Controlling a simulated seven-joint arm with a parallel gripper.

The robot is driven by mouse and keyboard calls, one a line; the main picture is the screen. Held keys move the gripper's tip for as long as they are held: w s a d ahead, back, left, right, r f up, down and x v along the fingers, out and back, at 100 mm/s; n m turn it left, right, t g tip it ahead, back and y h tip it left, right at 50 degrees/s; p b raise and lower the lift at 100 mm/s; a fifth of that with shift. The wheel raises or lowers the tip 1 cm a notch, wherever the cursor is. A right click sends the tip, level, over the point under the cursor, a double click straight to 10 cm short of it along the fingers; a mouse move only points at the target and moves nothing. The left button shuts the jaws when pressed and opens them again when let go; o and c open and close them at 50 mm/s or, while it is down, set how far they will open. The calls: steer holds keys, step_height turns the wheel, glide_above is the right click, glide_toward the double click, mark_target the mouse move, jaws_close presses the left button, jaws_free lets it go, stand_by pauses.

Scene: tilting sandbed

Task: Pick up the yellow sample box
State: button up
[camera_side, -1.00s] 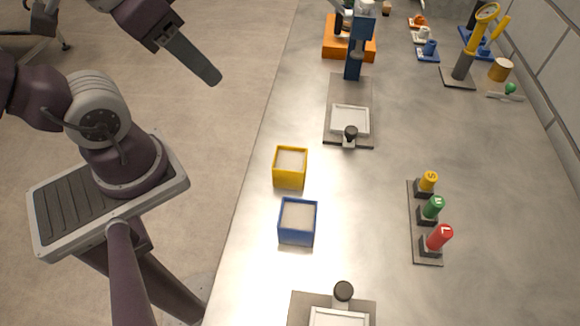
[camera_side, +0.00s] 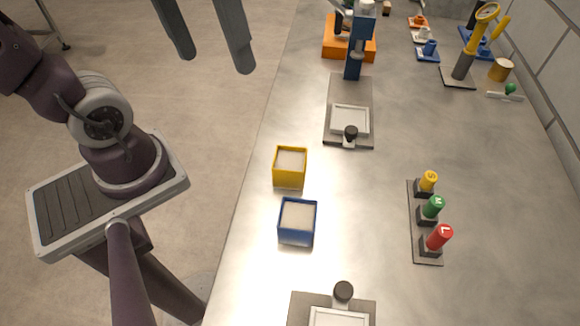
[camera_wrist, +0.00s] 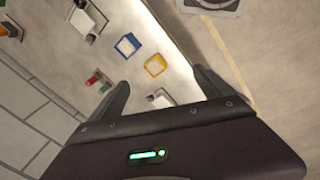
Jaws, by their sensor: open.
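The yellow sample box (camera_side: 290,168) stands upright on the grey table near its left edge, filled with a pale material. It also shows in the wrist view (camera_wrist: 155,65), between my two fingers and well beyond them. The blue box (camera_side: 297,221) stands just in front of it in the side view, with a small gap between; it also shows in the wrist view (camera_wrist: 127,46). My gripper (camera_side: 216,62) is open and empty, high at the upper left of the side view, apart from both boxes. Its fingers also show in the wrist view (camera_wrist: 160,95).
A plate with a white tray and black knob (camera_side: 350,120) lies behind the yellow box; another (camera_side: 340,310) is at the front. A rack of yellow, green and red knobs (camera_side: 428,222) stands to the right. The table between boxes and rack is clear.

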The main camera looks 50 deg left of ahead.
mark_target(292, 175)
steer(key=w+d+r+n+g+h, duration=0.2)
steer(key=w+n+g+h, duration=0.4)
steer(key=w+n+h, duration=0.4)
steer(key=shift+g+h, duration=0.3)
steer(key=shift+h, duration=0.1)
step_height(292, 175, down, 24)
steer(key=shift+a+r, duration=0.1)
steer(key=x, duration=0.6)
steer(key=shift+s, duration=0.2)
steer(key=shift+s+d+f, duration=0.15)
steer(key=shift+d+f, duration=0.15)
steer(key=shift+d, duration=0.15)
steer(key=c, duration=1.6)
